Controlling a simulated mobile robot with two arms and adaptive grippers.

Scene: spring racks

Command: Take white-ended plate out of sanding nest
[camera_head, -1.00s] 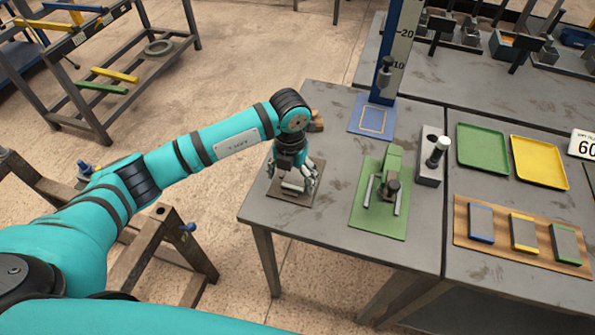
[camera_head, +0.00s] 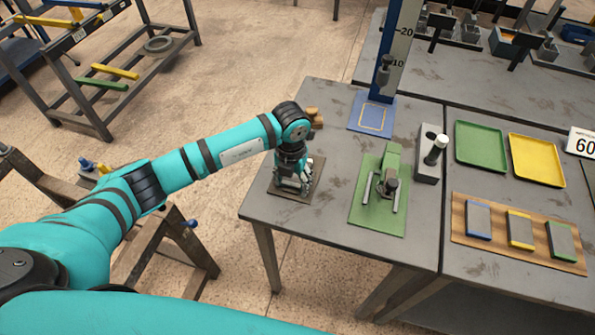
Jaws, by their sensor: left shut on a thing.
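My left gripper (camera_head: 293,187) points down over the sanding nest (camera_head: 306,193), a dark flat base at the left end of the grey table. It is shut on the white-ended plate, which is mostly hidden by the fingers and wrist. I cannot tell whether the plate is still seated in the nest or just above it. My right gripper is not in view.
A green fixture (camera_head: 378,215) stands right of the nest. A blue base with a tall scale (camera_head: 371,115) stands behind. A wooden block (camera_head: 313,117) lies behind my wrist. Green (camera_head: 481,147) and yellow (camera_head: 536,160) trays and a wooden board (camera_head: 517,254) are farther right.

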